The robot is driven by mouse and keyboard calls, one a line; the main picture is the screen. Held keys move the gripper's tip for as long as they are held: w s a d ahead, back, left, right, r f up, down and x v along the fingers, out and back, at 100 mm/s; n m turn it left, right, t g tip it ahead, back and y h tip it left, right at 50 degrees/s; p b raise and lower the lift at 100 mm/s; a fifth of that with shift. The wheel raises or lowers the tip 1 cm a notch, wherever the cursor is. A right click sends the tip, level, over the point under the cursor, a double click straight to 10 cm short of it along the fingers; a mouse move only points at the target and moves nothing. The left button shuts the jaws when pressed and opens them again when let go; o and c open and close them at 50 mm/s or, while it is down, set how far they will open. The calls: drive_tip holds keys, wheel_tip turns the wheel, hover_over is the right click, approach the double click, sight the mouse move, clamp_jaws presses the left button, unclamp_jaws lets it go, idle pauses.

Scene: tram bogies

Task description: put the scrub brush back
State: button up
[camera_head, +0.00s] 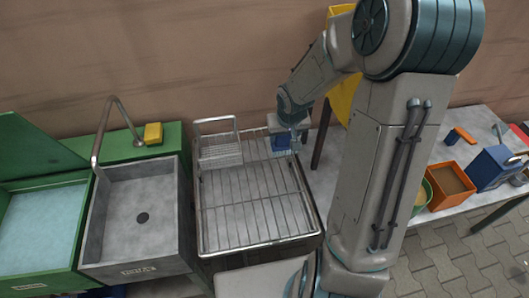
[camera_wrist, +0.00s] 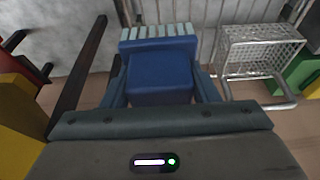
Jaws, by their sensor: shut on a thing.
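The scrub brush (camera_wrist: 160,72) is a blue block with a row of pale bristles along its far edge in the wrist view. My gripper (camera_wrist: 161,88) is shut on it, with one finger on each side. In the head view the brush (camera_head: 281,142) is a small blue shape at the end of my arm, over the back right part of the wire drying rack (camera_head: 248,208). I cannot tell whether the brush touches the rack. A small wire basket (camera_head: 219,152) is at the rack's back left; the basket also shows in the wrist view (camera_wrist: 258,52).
A grey sink (camera_head: 133,218) with a curved tap stands left of the rack. A yellow sponge (camera_head: 153,133) lies on the green ledge behind it. An orange box (camera_head: 450,184) and a blue box (camera_head: 492,169) stand on the right bench. Most of the rack is bare.

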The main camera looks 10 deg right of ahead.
drive_tip(key=shift+w+f+b, duration=0.1)
drive_tip(key=shift+f+b, duration=0.25)
drive_tip(key=shift+f, duration=0.15)
drive_tip(key=shift+w+a+f+p, duration=0.25)
drive_tip(key=shift+w+a+f, duration=0.25)
drive_tip(key=shift+w+f, duration=1.3)
drive_tip(key=shift+w+a+f+p, duration=0.2)
drive_tip(key=shift+w+a+f, duration=0.3)
drive_tip(key=shift+w+f, duration=1.3)
drive_tip(key=shift+w+a+f+p, duration=0.25)
drive_tip(key=shift+w+a+f, duration=0.25)
drive_tip(key=shift+w+f, duration=1.25)
drive_tip(key=shift+w+f, duration=0.1)
drive_tip(key=shift+f, duration=0.05)
drive_tip(key=o, duration=1)
drive_tip(key=shift+c, duration=0.2)
